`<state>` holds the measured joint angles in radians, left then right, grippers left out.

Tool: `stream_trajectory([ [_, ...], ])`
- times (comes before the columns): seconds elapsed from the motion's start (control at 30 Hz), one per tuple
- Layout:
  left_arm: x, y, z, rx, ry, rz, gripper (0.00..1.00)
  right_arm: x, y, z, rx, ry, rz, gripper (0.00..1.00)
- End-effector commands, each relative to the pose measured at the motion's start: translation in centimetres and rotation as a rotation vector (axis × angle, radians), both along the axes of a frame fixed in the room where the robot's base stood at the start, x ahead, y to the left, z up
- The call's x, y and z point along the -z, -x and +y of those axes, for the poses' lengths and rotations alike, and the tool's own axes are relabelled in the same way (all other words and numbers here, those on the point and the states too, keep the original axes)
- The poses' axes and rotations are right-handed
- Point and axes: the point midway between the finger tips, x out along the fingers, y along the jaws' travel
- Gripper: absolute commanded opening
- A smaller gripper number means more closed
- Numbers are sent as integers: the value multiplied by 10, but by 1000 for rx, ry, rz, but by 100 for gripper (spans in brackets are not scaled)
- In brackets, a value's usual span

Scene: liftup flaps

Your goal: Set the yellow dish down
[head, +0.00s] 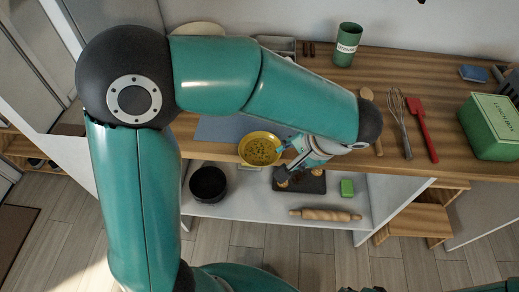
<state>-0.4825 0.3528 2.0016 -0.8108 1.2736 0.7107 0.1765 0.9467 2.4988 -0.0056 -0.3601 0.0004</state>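The yellow dish (260,149), with small greenish bits inside, is near the counter's front edge and overlaps that edge in the head view. My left gripper (284,149) comes to the dish's right rim, its fingertips closed on the rim. The dish looks about level. A blue-grey mat (216,129) lies on the wooden counter (385,78) behind and left of the dish. I cannot tell how much gap there is beneath the dish. My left arm hides part of the mat and counter. My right gripper is out of view.
A green canister (347,44), whisk (400,120), red spatula (421,128) and green lunch box (492,126) stand or lie on the counter's right side. The shelf below holds a black pot (208,184), dark board (312,184), green block (347,188) and rolling pin (325,215).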

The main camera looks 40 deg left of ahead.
Motion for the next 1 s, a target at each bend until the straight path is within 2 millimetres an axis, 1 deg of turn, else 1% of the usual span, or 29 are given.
stream_trajectory([
  [0.03, 7, 0, 4, -1, -2, 3, 39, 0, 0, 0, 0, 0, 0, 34],
  [0.1, 13, -1, 7, -1, -1, 3, 39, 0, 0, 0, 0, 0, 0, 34],
  [0.37, 26, -5, 16, -1, 0, 3, 39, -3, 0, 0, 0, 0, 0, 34],
  [0.5, 41, -11, 30, -2, -1, 6, 39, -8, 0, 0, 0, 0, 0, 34],
  [0.6, 53, -13, 36, -1, -1, 4, 39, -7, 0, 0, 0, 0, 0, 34],
  [0.67, 58, -13, 38, -1, 0, 3, 39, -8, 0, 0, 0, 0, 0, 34],
  [0.77, 62, -14, 39, 0, 1, 2, 39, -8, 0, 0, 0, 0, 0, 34],
  [0.93, 62, -14, 39, 0, 1, 0, 39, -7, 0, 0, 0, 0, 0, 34],
  [0.97, 62, -14, 39, 0, 1, 0, 37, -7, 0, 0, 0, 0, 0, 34],
  [1.0, 62, -14, 39, 0, 1, 0, 30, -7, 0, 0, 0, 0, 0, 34],
])
